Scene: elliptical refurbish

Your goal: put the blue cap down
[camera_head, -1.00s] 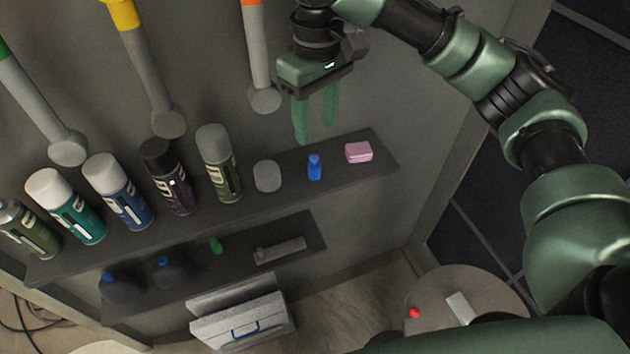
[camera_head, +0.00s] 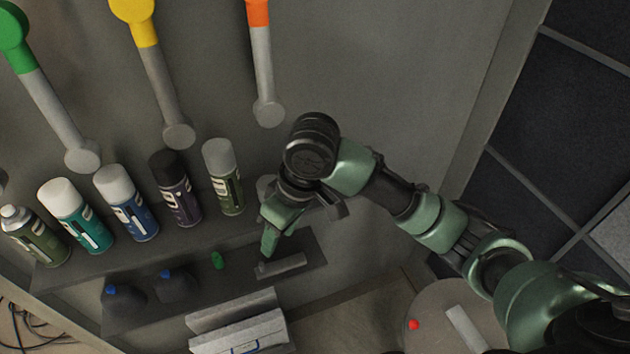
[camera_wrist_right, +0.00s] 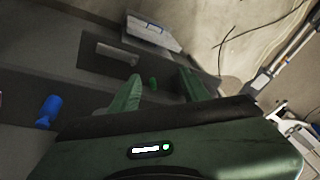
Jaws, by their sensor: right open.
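The blue cap (camera_wrist_right: 47,110) is a small bright blue piece on the upper shelf, at the left of the right wrist view. In the head view it is hidden behind my right arm. My right gripper (camera_head: 268,246) is open and empty, with its fingers pointing down toward the lower shelf (camera_head: 312,250). The right wrist view shows its two green fingers (camera_wrist_right: 160,75) apart, with a small green piece (camera_wrist_right: 152,83) beyond them on the lower shelf. The cap is outside the fingers, to their left in that view. My left gripper is not in view.
Several spray cans, such as a blue one (camera_head: 127,203), stand along the upper shelf. Two dark bottles with blue tops, one of them here (camera_head: 174,286), and a grey block (camera_head: 286,264) are on the lower shelf. A white case (camera_head: 245,330) sits below. A round table (camera_head: 435,310) holds a red piece (camera_head: 414,324).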

